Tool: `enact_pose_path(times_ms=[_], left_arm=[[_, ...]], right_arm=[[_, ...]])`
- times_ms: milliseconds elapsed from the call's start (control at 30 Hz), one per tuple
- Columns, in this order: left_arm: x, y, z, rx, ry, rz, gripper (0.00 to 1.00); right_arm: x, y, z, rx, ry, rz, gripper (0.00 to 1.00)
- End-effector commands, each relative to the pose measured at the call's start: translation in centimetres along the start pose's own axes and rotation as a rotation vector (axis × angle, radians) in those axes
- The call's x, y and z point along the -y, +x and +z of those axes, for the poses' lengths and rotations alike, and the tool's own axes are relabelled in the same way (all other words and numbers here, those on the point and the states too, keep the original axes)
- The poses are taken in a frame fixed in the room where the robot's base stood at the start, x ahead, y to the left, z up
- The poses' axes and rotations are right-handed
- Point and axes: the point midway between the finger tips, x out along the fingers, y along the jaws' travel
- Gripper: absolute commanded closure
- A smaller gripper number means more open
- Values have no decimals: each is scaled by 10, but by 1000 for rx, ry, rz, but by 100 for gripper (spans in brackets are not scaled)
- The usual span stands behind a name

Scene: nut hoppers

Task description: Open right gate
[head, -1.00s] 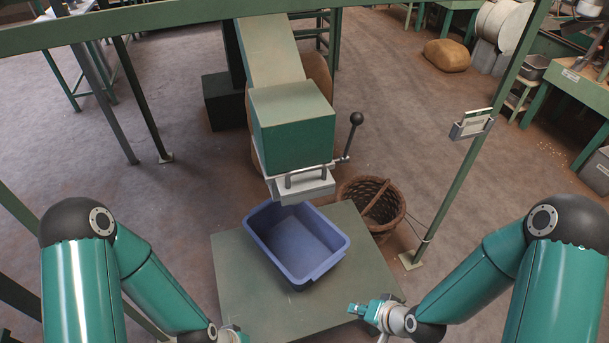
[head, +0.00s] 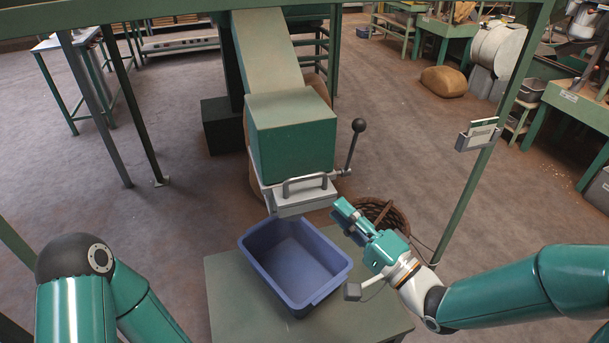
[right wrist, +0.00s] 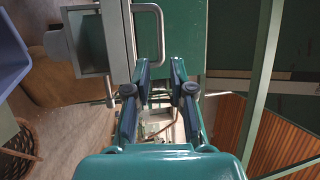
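One green hopper box (head: 291,135) hangs at the end of a sloping chute. Its grey gate (head: 303,200) at the bottom front has a bar handle (head: 306,184), and a lever with a black ball knob (head: 359,125) stands up at its right side. The handle also shows in the right wrist view (right wrist: 159,32). My right gripper (head: 340,210) is to the right of the gate, below the lever, apart from both. In the right wrist view its fingers (right wrist: 161,72) are apart with nothing between them. My left gripper is out of frame.
A blue bin (head: 296,262) stands on a green table (head: 232,300) below the gate. A wicker basket (head: 392,217) is behind my right gripper, partly hidden. A green post (head: 490,150) with a card holder (head: 478,135) rises at the right.

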Motion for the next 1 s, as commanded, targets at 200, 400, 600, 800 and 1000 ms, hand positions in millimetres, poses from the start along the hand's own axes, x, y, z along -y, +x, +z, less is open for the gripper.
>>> enact_pose_path(times_ms=[200, 400, 600, 800, 1000], left_arm=[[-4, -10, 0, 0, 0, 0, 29], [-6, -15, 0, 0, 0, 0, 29], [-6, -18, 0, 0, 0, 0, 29], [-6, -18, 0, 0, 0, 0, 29], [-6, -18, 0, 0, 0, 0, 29]], right_arm=[[1, 51, 1, 4, 0, 0, 77], [0, 87, 1, 2, 1, 2, 77], [-1, 106, 0, 0, 0, 3, 77], [-1, 111, 0, -1, 0, 2, 77], [-1, 110, 0, -1, 0, 3, 84]])
